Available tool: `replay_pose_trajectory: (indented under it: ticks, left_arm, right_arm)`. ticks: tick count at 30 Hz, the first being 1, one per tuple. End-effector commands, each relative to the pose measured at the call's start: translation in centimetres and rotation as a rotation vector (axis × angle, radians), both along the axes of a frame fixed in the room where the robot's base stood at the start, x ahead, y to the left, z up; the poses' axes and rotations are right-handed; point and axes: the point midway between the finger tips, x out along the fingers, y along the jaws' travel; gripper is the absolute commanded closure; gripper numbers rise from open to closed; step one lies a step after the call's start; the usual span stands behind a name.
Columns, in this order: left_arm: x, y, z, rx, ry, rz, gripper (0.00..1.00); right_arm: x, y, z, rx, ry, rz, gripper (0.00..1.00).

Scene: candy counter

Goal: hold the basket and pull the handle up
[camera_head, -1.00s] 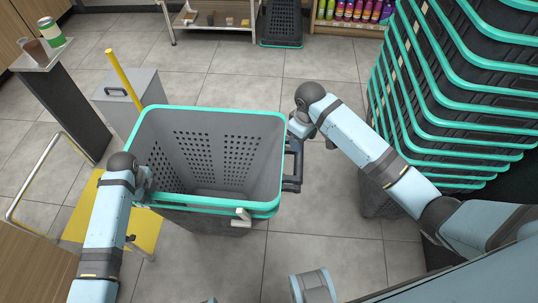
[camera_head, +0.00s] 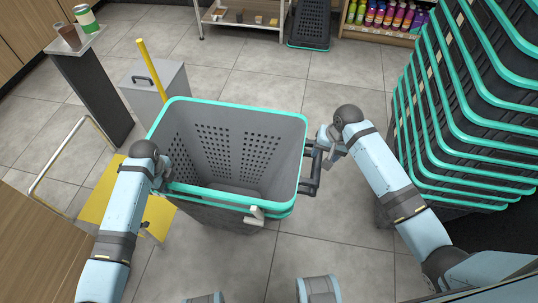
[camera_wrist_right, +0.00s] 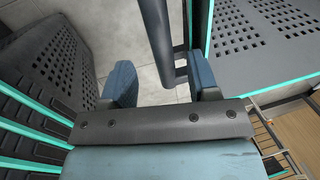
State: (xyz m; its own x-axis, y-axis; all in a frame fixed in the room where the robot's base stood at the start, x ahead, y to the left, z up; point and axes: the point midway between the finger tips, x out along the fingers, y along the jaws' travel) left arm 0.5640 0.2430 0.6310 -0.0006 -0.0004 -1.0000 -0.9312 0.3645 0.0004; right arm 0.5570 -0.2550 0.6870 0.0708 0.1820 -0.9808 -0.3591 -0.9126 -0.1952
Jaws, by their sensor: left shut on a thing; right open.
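The grey basket (camera_head: 245,160) with perforated walls and a teal rim stands upright in the middle of the head view. Its black handle (camera_head: 316,175) hangs out past the rim on the right side. My left gripper (camera_head: 165,182) is shut on the basket's rim at the left; its fingertips are mostly hidden. My right gripper (camera_head: 324,148) is open beside the far end of the handle. In the right wrist view, the dark handle bar (camera_wrist_right: 158,40) runs between the open fingers (camera_wrist_right: 163,82), nearer the right one, and the basket wall (camera_wrist_right: 260,40) shows at right.
A tall stack of black baskets with teal rims (camera_head: 470,110) stands close to my right arm. A yellow stool (camera_head: 108,208) and a grey bin (camera_head: 155,90) are at left. Shelves (camera_head: 375,20) are at the back. Tiled floor is clear behind the basket.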

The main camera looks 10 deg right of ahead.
Motion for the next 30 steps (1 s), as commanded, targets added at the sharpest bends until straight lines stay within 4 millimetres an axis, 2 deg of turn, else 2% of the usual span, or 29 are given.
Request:
replay_pose_trajectory:
  ticks: [3, 9, 21, 28, 30]
  left_arm:
    - [0.0, 0.0, 0.0, 0.001, 0.002, 0.0, 1.0]
    - [0.0, 0.0, 0.0, 0.001, 0.002, 0.0, 1.0]
    - [0.0, 0.0, 0.0, 0.001, 0.002, 0.0, 1.0]
    - [0.0, 0.0, 0.0, 0.001, 0.002, 0.0, 1.0]
    - [0.0, 0.0, 0.0, 0.001, 0.002, 0.0, 1.0]
  right_arm:
    - [0.1, 0.5, -2.3, 0.0, 0.002, 0.0, 0.45]
    - [0.3, 0.9, -4.7, 0.0, 0.0, 0.001, 0.45]
    - [0.4, 1.0, -5.4, -0.001, -0.001, 0.002, 0.45]
    - [0.4, 1.0, -5.4, 0.0, 0.0, 0.002, 0.98]
    - [0.4, 1.0, -5.4, 0.0, 0.0, 0.002, 1.0]
